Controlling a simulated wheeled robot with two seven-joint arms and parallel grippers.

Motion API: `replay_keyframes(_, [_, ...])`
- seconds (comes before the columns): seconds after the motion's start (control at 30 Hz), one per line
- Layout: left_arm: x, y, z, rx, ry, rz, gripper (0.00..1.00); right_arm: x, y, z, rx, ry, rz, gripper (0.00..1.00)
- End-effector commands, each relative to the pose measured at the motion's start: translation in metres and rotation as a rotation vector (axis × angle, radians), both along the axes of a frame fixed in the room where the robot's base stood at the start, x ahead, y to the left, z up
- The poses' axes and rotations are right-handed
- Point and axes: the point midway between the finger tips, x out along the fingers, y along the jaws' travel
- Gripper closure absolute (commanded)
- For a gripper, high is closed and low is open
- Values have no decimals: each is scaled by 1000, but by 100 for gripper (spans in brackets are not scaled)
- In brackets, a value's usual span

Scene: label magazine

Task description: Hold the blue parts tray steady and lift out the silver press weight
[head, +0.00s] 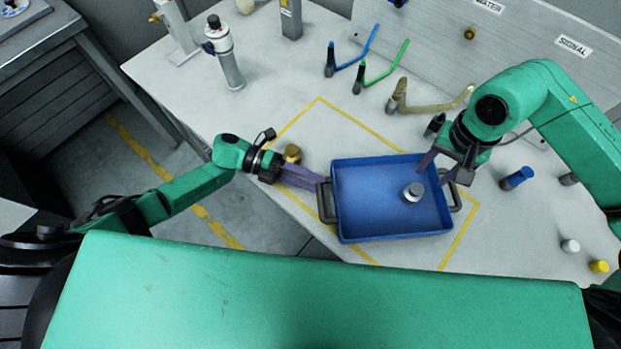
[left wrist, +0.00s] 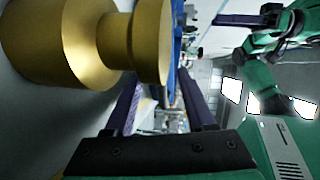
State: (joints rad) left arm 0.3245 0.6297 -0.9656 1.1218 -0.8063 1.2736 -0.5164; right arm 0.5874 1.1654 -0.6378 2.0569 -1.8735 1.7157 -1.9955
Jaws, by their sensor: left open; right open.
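The blue parts tray (head: 375,222) lies on the table, with a dark handle (head: 326,203) on its left and another (head: 455,197) on its right. The silver press weight (head: 413,192) stands inside it, right of the middle. My left gripper (head: 318,186) is open beside the left handle; whether its fingers straddle the handle is unclear. Its two purple fingers (left wrist: 160,100) show apart in the left wrist view, where a blue strip of the tray is partly hidden. My right gripper (head: 438,172) is open over the tray's far right part, beyond the weight and apart from it.
A brass weight (head: 292,153) stands close to my left gripper and looms large in the left wrist view (left wrist: 95,40). Blue (head: 518,178), white (head: 570,245) and yellow (head: 599,266) pieces lie right. Hoses (head: 385,68) and a sloped panel are behind.

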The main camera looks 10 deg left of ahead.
Motion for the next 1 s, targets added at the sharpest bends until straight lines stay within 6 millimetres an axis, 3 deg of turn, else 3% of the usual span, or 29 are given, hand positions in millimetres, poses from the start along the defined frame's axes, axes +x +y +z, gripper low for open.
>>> replay_keyframes(0.23, [0,-2,-1,0,0,0,45,0,0,0,0,0,0,50])
replay_keyframes(0.27, [0,-2,-1,0,1,0,52,0,0,0,0,0,0,50])
replay_keyframes(0.3, [0,-2,-1,0,1,0,68,0,0,0,0,0,0,50])
replay_keyframes(0.4, [0,-2,-1,0,1,0,100,0,0,0,0,0,0,50])
replay_keyframes(1.0, [0,-1,-1,1,2,1,100,0,0,0,0,0,0,50])
